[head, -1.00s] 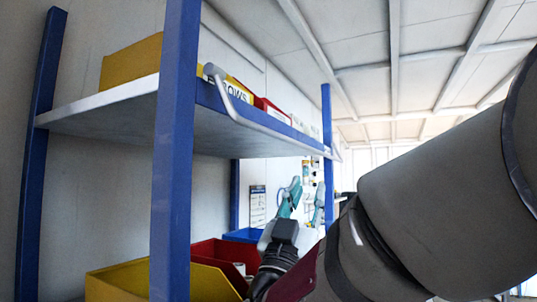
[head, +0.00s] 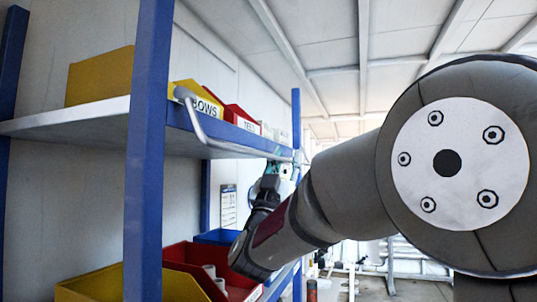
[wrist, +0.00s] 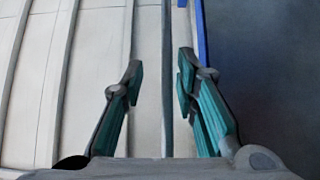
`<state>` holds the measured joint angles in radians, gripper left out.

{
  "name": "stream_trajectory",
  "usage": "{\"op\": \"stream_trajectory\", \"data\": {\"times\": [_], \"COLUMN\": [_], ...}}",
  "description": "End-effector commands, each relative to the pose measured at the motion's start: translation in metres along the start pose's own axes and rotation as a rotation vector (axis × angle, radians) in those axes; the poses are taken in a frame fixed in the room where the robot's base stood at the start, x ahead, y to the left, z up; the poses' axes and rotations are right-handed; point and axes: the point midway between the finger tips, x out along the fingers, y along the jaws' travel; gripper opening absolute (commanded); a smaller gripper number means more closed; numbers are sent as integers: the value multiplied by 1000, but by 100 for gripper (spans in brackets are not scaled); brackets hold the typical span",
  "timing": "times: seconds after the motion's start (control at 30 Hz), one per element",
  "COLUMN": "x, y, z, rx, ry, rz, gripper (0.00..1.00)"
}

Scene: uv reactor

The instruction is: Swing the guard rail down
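The guard rail (head: 245,149) is a pale grey bar along the front of the upper shelf (head: 75,118). Its near arm bends down from a pivot at the shelf's near end, and its long bar runs low across the shelf's front edge. My gripper (head: 277,166) is near the rail's far end, with its teal fingers partly hidden. I cannot tell whether it touches the rail. In the wrist view my gripper (wrist: 158,78) is open, its fingers apart, with nothing clearly held between them.
Yellow and red labelled bins (head: 236,117) stand on the upper shelf. A red bin (head: 185,252) and a yellow bin (head: 95,285) sit below. Blue posts (head: 147,170) frame the rack. My arm fills the right side. Open floor (head: 385,290) shows at lower right.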

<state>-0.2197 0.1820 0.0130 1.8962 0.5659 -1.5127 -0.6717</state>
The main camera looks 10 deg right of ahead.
Motion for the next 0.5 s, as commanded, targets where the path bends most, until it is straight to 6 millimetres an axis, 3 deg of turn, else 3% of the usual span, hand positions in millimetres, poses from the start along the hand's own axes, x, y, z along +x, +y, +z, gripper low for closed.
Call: {"op": "stream_trajectory", "data": {"times": [0.4,0.5], "x": [9,9], "y": [0,0], "z": [1,0], "rx": [0,0], "ry": [-1,-1], "rz": [0,0], "gripper": [28,7]}}
